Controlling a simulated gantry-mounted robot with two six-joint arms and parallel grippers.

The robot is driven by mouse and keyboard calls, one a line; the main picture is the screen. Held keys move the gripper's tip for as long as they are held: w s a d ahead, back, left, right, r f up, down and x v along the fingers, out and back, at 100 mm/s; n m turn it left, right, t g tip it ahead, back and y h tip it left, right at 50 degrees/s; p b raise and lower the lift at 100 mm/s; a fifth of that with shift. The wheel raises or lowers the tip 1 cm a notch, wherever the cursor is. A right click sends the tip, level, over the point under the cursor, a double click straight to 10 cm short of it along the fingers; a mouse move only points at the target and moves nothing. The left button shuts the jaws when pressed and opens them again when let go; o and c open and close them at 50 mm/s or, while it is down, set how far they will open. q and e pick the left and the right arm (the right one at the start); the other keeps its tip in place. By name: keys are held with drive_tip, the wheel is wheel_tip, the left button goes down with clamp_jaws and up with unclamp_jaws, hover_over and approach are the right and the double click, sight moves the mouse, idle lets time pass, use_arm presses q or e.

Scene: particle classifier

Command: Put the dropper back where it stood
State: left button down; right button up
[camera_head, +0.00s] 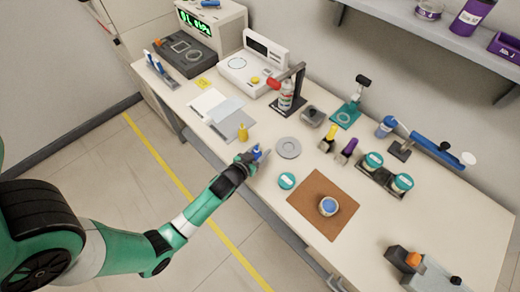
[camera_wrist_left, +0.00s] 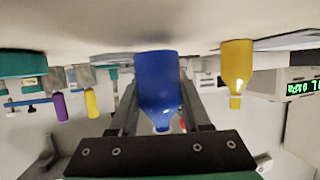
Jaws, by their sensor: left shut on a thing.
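The blue dropper bottle (camera_head: 258,152) is between the fingers of my left gripper (camera_head: 256,156), near the table's front edge. In the left wrist view, which is upside down, the shut fingers grip the blue dropper (camera_wrist_left: 158,85) from both sides. Its narrow tip points away from the table, and its base is close to the tabletop; I cannot tell whether it touches. A yellow dropper bottle (camera_head: 242,132) stands upright on the table just beyond the gripper, and it also shows in the left wrist view (camera_wrist_left: 236,68). My right gripper is not in view.
A grey disc (camera_head: 289,147) and a teal lid (camera_head: 287,181) lie right of the gripper. Yellow and purple-black tools (camera_head: 348,148) stand farther back. White sheets (camera_head: 215,106) lie to the left.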

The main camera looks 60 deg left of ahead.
use_arm(q)
drive_tip(key=shift+f, duration=0.5)
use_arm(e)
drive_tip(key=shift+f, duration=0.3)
use_arm(q)
drive_tip(key=shift+f, duration=0.15)
drive_tip(key=shift+c, duration=1.8)
unclamp_jaws()
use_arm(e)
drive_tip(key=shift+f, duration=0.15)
use_arm(q)
drive_tip(key=shift+s+r, duration=0.1)
drive_tip(key=shift+r, duration=0.15)
drive_tip(key=p+v, duration=0.2)
drive_tip(key=v, duration=0.9)
drive_tip(key=shift+s+d+r, duration=0.15)
drive_tip(key=shift+s+d, duration=0.05)
drive_tip(key=shift+s, duration=0.1)
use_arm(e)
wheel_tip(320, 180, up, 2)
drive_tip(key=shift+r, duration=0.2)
